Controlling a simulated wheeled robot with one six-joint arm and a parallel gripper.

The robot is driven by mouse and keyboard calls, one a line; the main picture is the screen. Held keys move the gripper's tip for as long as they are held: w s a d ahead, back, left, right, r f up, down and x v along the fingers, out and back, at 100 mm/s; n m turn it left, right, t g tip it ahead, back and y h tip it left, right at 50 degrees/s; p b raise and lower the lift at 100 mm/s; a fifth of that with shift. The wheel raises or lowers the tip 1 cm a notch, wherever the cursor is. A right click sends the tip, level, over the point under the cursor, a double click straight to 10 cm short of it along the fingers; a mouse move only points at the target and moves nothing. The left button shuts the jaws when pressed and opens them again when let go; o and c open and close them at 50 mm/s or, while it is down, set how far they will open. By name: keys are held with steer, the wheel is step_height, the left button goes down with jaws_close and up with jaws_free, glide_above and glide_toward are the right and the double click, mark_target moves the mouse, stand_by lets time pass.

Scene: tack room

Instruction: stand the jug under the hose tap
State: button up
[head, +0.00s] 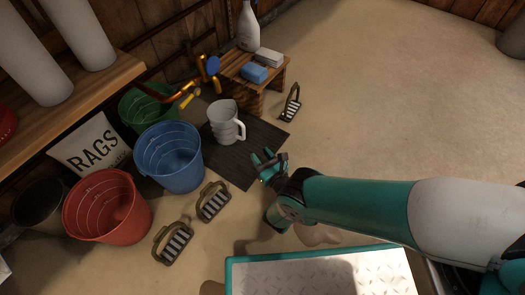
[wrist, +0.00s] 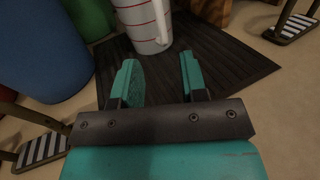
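The jug (head: 224,125), pale grey with ringed sides and a handle on its right, stands upright on a dark ribbed mat (head: 268,137). In the wrist view the jug (wrist: 146,24) is white with red lines, its top cut off. The hose tap (head: 188,97), brass-yellow with a blue handle, comes from a copper pipe behind and left of the jug. The jug appears to stand to the right of its spout. My gripper (head: 268,165) is over the mat's near edge. In the wrist view my gripper (wrist: 157,72) is open and empty, short of the jug.
A blue bucket (head: 168,158), green bucket (head: 143,106) and red bucket (head: 106,207) crowd the left. Stirrups (head: 213,201) lie on the floor nearby. The floor at right is clear.

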steer(key=shift+s+d, duration=0.25)
steer(key=shift+s, duration=0.25)
steer(key=w+r+m+g+h, duration=0.1)
steer(key=w+r+m+h, duration=0.8)
steer(key=w+r+m, duration=0.75)
steer(key=s+d+r+m+g, duration=0.1)
steer(key=d+r+m+g, duration=0.2)
steer(key=r+m, duration=0.3)
steer(key=s+d+r+m+g, duration=0.15)
steer(key=r+m, duration=0.25)
steer(key=r, duration=0.4)
steer(key=s+d+r+m+g+y, duration=0.1)
steer(key=s+d+r+m+g, duration=0.15)
steer(key=s+r, duration=0.45)
steer(key=s+d+r+m+g+y, duration=0.1)
steer(key=s+d+r+m+g, duration=0.2)
steer(key=s+r, duration=0.45)
steer(key=s+r+m+g+y, duration=0.1)
steer(key=s+r+g, duration=0.1)
steer(key=s, duration=0.9)
steer(key=s+d+r+m+g+y, duration=0.1)
steer(key=s+r+g, duration=0.2)
steer(key=s, duration=0.9)
steer(key=shift+d+r, duration=0.25)
steer(key=shift+r, duration=0.15)
